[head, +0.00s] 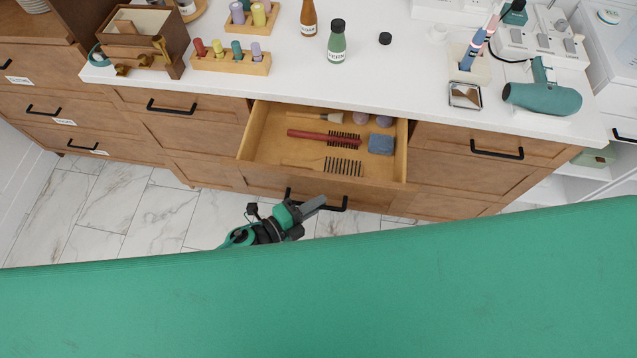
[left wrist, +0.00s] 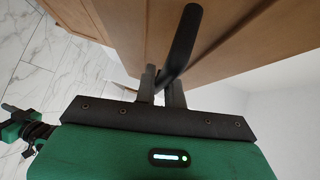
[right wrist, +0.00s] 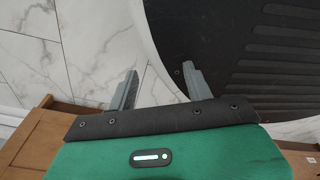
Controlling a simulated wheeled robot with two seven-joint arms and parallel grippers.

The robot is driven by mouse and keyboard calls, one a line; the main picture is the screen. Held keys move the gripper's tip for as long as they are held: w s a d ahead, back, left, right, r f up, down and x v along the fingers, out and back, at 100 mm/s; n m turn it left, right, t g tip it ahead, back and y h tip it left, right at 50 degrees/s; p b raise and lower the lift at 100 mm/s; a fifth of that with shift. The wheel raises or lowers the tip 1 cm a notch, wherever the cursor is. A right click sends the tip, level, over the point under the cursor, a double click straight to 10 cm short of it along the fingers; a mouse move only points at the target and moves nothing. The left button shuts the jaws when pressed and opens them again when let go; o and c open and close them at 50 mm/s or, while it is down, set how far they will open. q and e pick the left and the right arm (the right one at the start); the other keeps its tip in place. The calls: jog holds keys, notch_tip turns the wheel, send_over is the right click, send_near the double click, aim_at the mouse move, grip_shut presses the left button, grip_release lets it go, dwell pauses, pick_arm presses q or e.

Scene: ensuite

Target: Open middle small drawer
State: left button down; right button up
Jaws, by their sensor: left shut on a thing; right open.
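The middle small drawer (head: 250,142) stands pulled out below the white counter, with its inside in view. It holds a red brush (head: 308,134), a comb (head: 343,166), a blue block-like item (head: 381,144) and a few other small things. Its black bar handle (head: 335,207) is on the drawer front. My left gripper (head: 312,204) is shut on the handle, near the left part of the bar. The left wrist view shows the handle (left wrist: 183,38) between the fingers. My right gripper (right wrist: 159,82) is open and empty over the floor, outside the head view.
Closed drawers with black handles flank it on the left (head: 171,107) and right (head: 497,150). The counter (head: 390,85) above carries bottles, a hair dryer (head: 543,92) and wooden holders. Marble floor (head: 140,215) is clear in front of the cabinets on the left.

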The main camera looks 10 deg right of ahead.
pick_arm(q)
jog(key=s+a, duration=0.2)
jog(key=s, duration=0.5)
jog(key=shift+s, duration=0.15)
jog(key=c, duration=1.5)
grip_release()
jog(key=shift+a, duration=0.1)
pick_arm(e)
jog(key=shift+w, duration=0.65)
jog(key=shift+d, duration=0.1)
